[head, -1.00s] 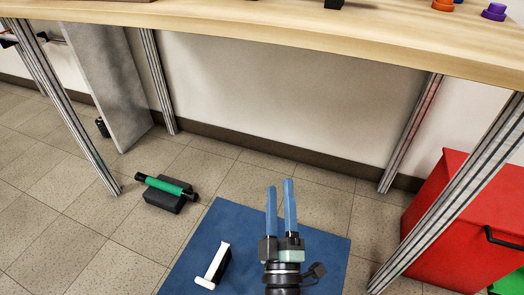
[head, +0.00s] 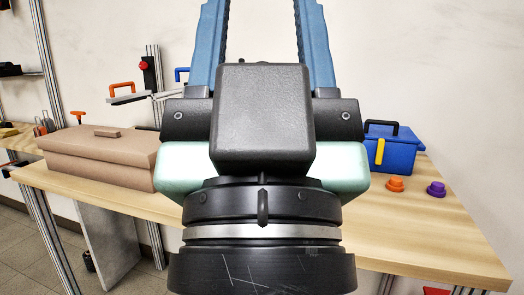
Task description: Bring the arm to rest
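My gripper (head: 262,30) fills the middle of the head view, close to the camera and pointing up. Its two blue fingers stand well apart at the top of the picture, with plain wall seen between them. Their tips are cut off by the top edge. No object shows between the visible parts of the fingers. The gripper's dark body hides the middle of the wooden table (head: 440,240) behind it.
A brown box (head: 100,158) sits on the table at the left. A blue toolbox (head: 392,150), an orange knob (head: 395,184) and a purple knob (head: 436,188) are at the right. A metal post (head: 50,140) stands at the left. The table's front right is clear.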

